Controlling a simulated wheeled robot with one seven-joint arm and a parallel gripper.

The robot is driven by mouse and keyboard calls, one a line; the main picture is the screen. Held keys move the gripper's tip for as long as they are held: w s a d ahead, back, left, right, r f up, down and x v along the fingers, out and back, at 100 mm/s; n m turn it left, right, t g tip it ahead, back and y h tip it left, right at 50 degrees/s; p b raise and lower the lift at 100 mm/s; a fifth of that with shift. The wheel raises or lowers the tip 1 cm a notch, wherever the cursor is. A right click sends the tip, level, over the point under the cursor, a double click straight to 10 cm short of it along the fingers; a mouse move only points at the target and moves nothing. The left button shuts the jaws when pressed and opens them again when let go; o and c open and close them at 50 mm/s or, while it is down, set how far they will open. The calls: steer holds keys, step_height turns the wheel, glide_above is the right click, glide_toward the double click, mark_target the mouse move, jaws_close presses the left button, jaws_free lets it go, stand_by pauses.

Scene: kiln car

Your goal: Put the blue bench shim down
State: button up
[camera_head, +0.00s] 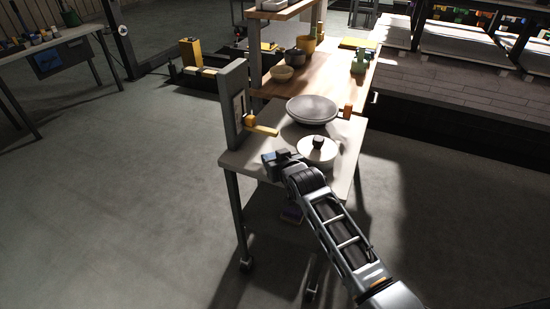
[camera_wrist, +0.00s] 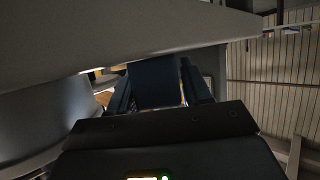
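In the head view the shim cannot be told apart from the dark gripper. Whether its underside touches the tabletop cannot be told.
A grey upright stand (camera_head: 235,105) with a yellow arm (camera_head: 262,130) rises at the table's left edge. A wide grey dish (camera_head: 312,109) sits behind the pot. A wooden bench (camera_head: 325,75) with bowls stands behind. Open floor (camera_head: 120,190) lies to the left.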

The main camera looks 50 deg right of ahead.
steer(key=o, duration=0.3)
steer(key=shift+r, duration=0.1)
steer(key=shift+r, duration=0.2)
steer(key=s+a+r+n+y, duration=0.1)
steer(key=s+a+r, duration=0.1)
steer(key=s+a, duration=0.5)
steer(key=s+a+r+n+t+y, duration=0.1)
steer(key=s+a, duration=0.7)
steer(key=s, duration=0.8)
steer(key=s+a+r+n+t+y, duration=0.1)
steer(key=s+a+r, duration=0.2)
steer(key=s+a, duration=0.4)
steer(key=s, duration=0.4)
steer(key=shift+s+a+r+y, duration=0.2)
steer(key=shift+a+y, duration=0.1)
steer(key=shift+a, duration=0.05)
steer(key=s+r, duration=0.2)
steer(key=s, duration=0.1)
steer(key=s+a+r+n+y, duration=0.1)
steer(key=s+r, duration=0.1)
steer(key=r, duration=0.1)
steer(key=s+r+n+y, duration=0.1)
steer(key=s+r, duration=0.1)
steer(key=s, duration=0.1)
steer(key=shift+s+a+r+t, duration=0.15)
steer(key=shift+s+a+t, duration=0.05)
steer(key=shift+s+t, duration=0.15)
